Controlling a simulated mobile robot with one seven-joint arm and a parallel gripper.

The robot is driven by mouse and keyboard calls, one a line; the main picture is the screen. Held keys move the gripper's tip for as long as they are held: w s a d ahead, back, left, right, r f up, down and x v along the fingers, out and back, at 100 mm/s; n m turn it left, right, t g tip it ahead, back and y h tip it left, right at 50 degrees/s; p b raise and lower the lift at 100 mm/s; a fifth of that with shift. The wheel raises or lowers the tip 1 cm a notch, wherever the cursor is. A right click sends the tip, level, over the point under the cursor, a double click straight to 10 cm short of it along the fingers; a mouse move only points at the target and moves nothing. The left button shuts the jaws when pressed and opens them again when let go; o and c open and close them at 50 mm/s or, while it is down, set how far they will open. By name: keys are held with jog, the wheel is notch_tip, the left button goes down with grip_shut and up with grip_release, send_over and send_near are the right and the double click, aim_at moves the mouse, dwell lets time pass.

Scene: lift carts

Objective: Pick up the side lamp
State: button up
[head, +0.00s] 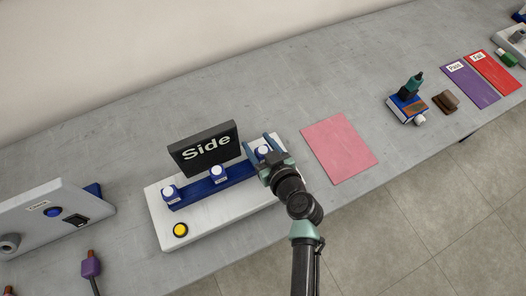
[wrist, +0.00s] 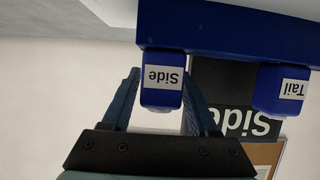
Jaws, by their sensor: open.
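The side lamp (wrist: 161,98), a blue block with a white "Side" label, appears upside down in the wrist view on a blue rack (wrist: 235,32). In the head view it is the white-topped lamp (head: 262,151) at the rack's right end. My gripper (head: 261,144) is open there, its fingers either side of the lamp. In the wrist view, my gripper (wrist: 162,82) also shows one finger on each side, with no clear grip. A lamp labelled "Tail" (wrist: 282,90) sits beside it. The gripper partly hides the lamp in the head view.
A black "Side" sign (head: 205,148) stands behind the rack on a white base (head: 212,222) with a yellow button (head: 180,230). Another white-topped lamp (head: 170,192) sits at the rack's left end. A pink mat (head: 339,148) lies clear to the right.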

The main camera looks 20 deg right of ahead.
jog(key=shift+w, duration=0.15)
grip_shut()
jog(key=shift+r, duration=0.1)
dwell(0.3)
notch_tip(320, 180, up, 18)
jog(key=shift+b, duration=0.45)
dwell(0.6)
